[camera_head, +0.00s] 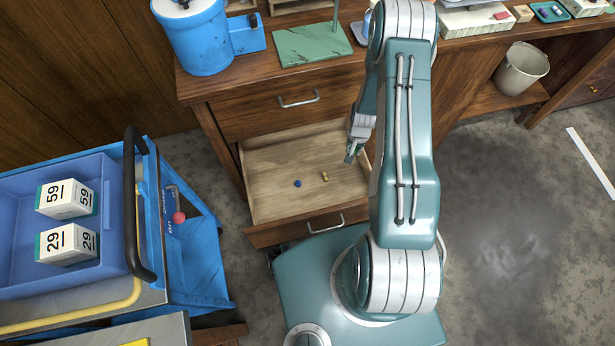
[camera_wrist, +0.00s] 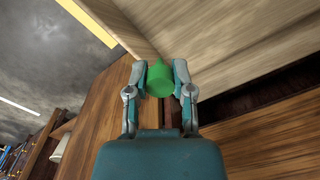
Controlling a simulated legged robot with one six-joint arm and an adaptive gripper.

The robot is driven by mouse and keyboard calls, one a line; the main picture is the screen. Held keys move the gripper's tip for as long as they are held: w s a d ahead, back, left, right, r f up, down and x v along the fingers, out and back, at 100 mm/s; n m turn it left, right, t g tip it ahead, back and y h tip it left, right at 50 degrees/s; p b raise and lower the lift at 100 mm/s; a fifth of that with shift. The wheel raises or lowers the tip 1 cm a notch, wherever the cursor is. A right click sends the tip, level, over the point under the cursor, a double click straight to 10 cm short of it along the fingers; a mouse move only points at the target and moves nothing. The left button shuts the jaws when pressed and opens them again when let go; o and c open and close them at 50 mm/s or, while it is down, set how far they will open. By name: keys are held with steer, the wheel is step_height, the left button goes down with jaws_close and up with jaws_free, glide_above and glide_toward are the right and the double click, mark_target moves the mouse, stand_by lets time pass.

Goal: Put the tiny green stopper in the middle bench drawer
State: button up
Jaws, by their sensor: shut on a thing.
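My gripper (camera_head: 351,152) is over the right side of the open middle drawer (camera_head: 270,166) in the head view. In the wrist view my gripper (camera_wrist: 160,80) is shut on the green stopper (camera_wrist: 160,78), which sits between the two fingertips. In the head view the stopper is too small or hidden to make out clearly. The drawer is pulled out, and a small blue thing (camera_head: 297,184) and a small tan thing (camera_head: 324,176) lie on its floor. The drawer's front (camera_head: 295,228) carries a metal handle.
The shut upper drawer (camera_head: 275,103) is above the open one. A blue cart (camera_head: 200,258) with a blue tray (camera_head: 105,168) and two numbered boxes stands at the left. A blue container (camera_head: 194,38) and a green mat (camera_head: 312,43) are on the bench. A bucket (camera_head: 521,70) is at the right.

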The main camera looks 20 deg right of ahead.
step_height(320, 180, down, 7)
steer(key=a, duration=0.2)
glide_above(308, 184)
steer(key=d, duration=0.2)
steer(key=f, duration=0.8)
steer(key=shift+s+a+f, duration=0.2)
steer(key=shift+a+f, duration=0.05)
steer(key=shift+f, duration=0.05)
steer(key=shift+w+a+f, duration=0.15)
steer(key=shift+a+f, duration=0.25)
steer(key=shift+f, duration=0.2)
steer(key=shift+a+f, duration=0.15)
steer(key=shift+f, duration=0.75)
steer(key=shift+a+f, duration=0.1)
steer(key=shift+f, duration=0.8)
steer(key=shift+f, duration=0.1)
steer(key=o, duration=0.7)
